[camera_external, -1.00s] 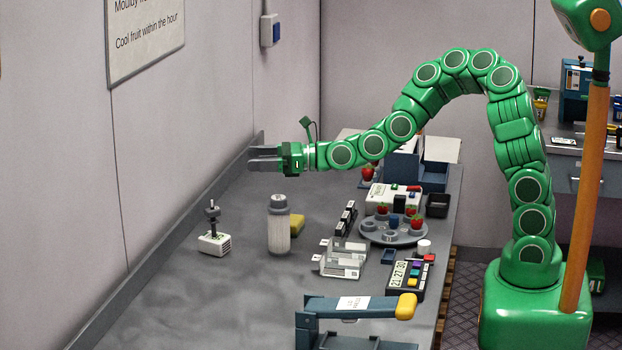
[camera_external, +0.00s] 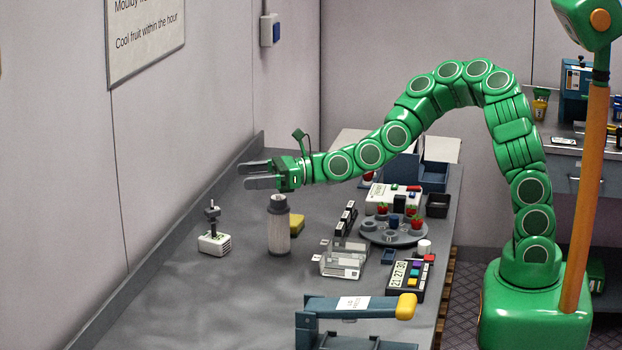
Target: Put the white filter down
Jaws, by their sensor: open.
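The white filter (camera_external: 279,229) is a pale cylinder with a grey cap. It stands upright on the grey bench, left of a yellow block. My gripper (camera_external: 247,176) is open and empty, with its two grey fingers pointing left. In the picture it is above and a little left of the filter's cap, and the fingers are apart from the filter. The filter's base shows on the bench top.
A small white device with a black post (camera_external: 213,240) stands left of the filter. A yellow block (camera_external: 297,224), clear holders (camera_external: 342,262), a round tray with berries (camera_external: 392,238) and a keypad (camera_external: 407,279) lie to the right. The bench's front left is clear.

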